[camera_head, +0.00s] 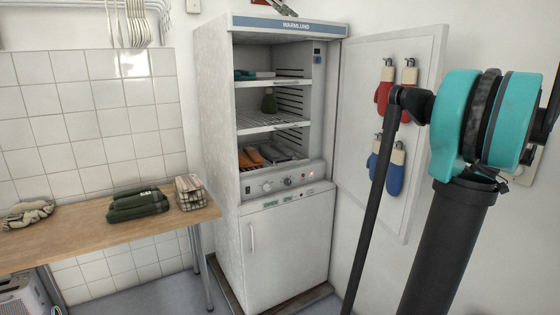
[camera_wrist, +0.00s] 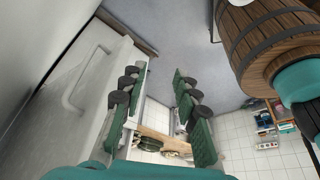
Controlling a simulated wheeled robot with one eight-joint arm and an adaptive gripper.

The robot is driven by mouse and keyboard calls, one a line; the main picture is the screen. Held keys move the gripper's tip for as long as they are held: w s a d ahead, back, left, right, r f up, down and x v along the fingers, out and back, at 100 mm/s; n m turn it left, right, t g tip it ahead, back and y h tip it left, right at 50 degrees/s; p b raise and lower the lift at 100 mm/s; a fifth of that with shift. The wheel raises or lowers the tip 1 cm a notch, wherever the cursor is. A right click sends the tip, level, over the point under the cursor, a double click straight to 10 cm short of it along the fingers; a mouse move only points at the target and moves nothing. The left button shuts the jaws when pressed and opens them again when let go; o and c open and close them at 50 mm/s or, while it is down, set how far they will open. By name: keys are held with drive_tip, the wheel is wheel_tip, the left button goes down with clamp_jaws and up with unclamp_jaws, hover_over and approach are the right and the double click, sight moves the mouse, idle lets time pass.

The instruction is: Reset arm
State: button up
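My arm rises at the right of the head view, with dark links and teal joint rings; the gripper end is outside that view. In the wrist view my gripper (camera_wrist: 159,72) shows two dark fingers with green pads, spread well apart. Nothing is held between them. Beyond the fingers are grey floor and part of the wooden table (camera_wrist: 152,132).
A white drying cabinet (camera_head: 280,235) stands open, its door (camera_head: 350,110) swung right, with mitts (camera_head: 383,92) hanging on it. A wooden table (camera_head: 75,238) at left bears a green bundle (camera_head: 138,205). A wooden barrel (camera_wrist: 275,40) is at upper right in the wrist view.

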drive_tip(key=a+f+m+h, duration=0.2)
drive_tip(key=a+f+m, duration=0.25)
drive_tip(key=a, duration=0.75)
drive_tip(key=s+a+f+m, duration=0.2)
drive_tip(key=s+a+f, duration=0.2)
drive_tip(key=a, duration=0.3)
drive_tip(key=s+a+f+m+t+h, duration=0.1)
drive_tip(key=s+a+f+m, duration=0.2)
drive_tip(key=a+f, duration=0.3)
drive_tip(key=s+a+f+m+t+h, duration=0.1)
drive_tip(key=s+a+f+m, duration=0.2)
drive_tip(key=s+a+f, duration=0.2)
drive_tip(key=a, duration=0.2)
drive_tip(key=shift+a, duration=0.3)
